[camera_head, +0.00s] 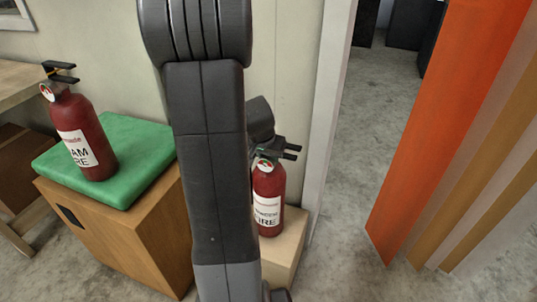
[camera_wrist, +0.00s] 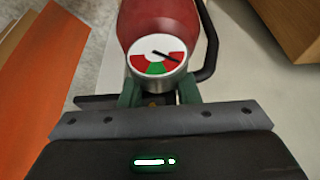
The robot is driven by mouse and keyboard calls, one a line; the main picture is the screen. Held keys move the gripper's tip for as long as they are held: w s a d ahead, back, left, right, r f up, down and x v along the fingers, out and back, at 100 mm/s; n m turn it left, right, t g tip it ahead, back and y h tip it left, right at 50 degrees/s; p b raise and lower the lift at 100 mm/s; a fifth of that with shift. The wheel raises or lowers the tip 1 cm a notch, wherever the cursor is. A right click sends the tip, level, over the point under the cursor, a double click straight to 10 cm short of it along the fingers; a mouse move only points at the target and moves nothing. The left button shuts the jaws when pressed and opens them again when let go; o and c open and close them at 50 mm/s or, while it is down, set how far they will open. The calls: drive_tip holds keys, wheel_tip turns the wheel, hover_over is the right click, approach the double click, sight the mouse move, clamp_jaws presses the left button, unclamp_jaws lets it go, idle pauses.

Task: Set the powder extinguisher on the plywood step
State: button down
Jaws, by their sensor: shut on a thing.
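A red powder extinguisher (camera_head: 269,190) with a white label, only partly readable, stands upright at the pale plywood step (camera_head: 287,248) in the head view. Its base appears at the step's top; I cannot tell whether it touches or hangs just above. My gripper (camera_head: 272,150) is at the extinguisher's head, partly hidden by my arm. In the wrist view, my gripper (camera_wrist: 160,96) is shut on the neck behind the round gauge, with the red body (camera_wrist: 160,22) beyond. My arm hides the step's left part.
Another red extinguisher (camera_head: 83,135), labelled in part "AM", stands on a green pad (camera_head: 140,150) on a wooden box (camera_head: 130,228) at left. A door frame (camera_head: 328,110) is close right of the step. Orange panels (camera_head: 445,120) stand farther right, with bare floor between.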

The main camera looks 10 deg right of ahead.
drive_tip(key=shift+w+r, duration=0.15)
drive_tip(key=shift+r, duration=0.05)
drive_tip(key=c, duration=1.5)
unclamp_jaws()
drive_tip(key=shift+f, duration=0.25)
drive_tip(key=o, duration=0.4)
drive_tip(key=shift+s, duration=0.2)
drive_tip(key=shift+r, duration=0.1)
drive_tip(key=p+v, duration=0.3)
drive_tip(key=v, duration=0.9)
